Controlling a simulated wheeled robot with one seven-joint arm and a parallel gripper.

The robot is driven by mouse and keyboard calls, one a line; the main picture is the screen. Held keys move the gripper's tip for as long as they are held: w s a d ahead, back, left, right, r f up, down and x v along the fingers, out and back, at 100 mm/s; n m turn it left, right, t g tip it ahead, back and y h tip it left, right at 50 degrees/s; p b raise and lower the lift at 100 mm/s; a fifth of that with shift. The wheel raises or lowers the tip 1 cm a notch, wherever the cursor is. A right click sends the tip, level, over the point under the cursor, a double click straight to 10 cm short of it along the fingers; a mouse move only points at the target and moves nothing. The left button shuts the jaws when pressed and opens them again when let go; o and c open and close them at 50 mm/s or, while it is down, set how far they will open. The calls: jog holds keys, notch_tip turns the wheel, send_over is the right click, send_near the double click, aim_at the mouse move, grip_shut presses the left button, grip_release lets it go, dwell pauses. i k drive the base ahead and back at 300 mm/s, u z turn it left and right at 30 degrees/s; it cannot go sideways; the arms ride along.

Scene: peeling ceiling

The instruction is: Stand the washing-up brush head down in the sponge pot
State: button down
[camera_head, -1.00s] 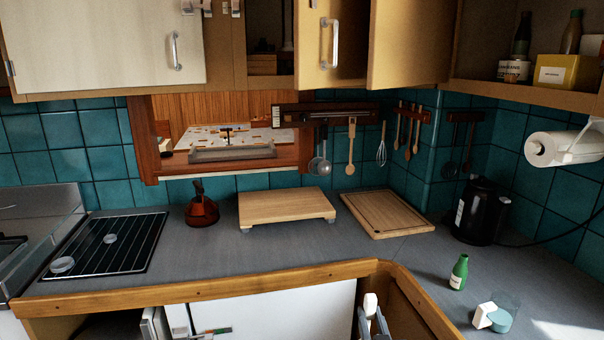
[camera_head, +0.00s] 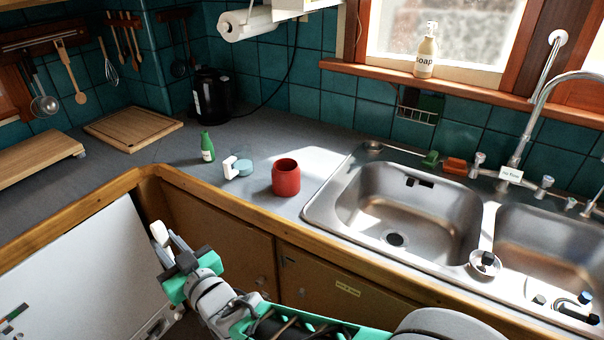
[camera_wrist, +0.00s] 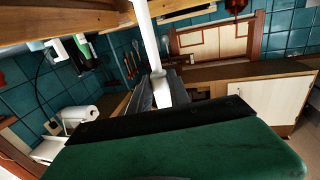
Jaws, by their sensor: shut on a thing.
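The red pot (camera_head: 286,177), which I take as the sponge pot, stands upright on the counter left of the sink. Its mouth faces up; I cannot see what is inside. My gripper (camera_head: 171,243) is in front of the counter edge, to the left of the pot and nearer to me, apart from it. It is shut on the white washing-up brush (camera_head: 159,233). The wrist view shows the white brush shaft (camera_wrist: 147,38) running up out of frame from between the dark fingers (camera_wrist: 163,92). The bristles cannot be made out.
A green bottle (camera_head: 207,147) and a small white item (camera_head: 230,167) beside a teal round stand left of the pot. The steel sink (camera_head: 330,205) is right of it. The wooden counter edge (camera_head: 215,193) lies between my gripper and the pot. A black kettle (camera_head: 212,97) stands behind.

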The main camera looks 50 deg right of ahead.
aim_at(287, 187)
jog(key=u, duration=1.55)
jog(key=i, duration=1.3)
jog(key=z, duration=2.4)
jog(key=i, duration=0.5)
jog(key=z, duration=0.1)
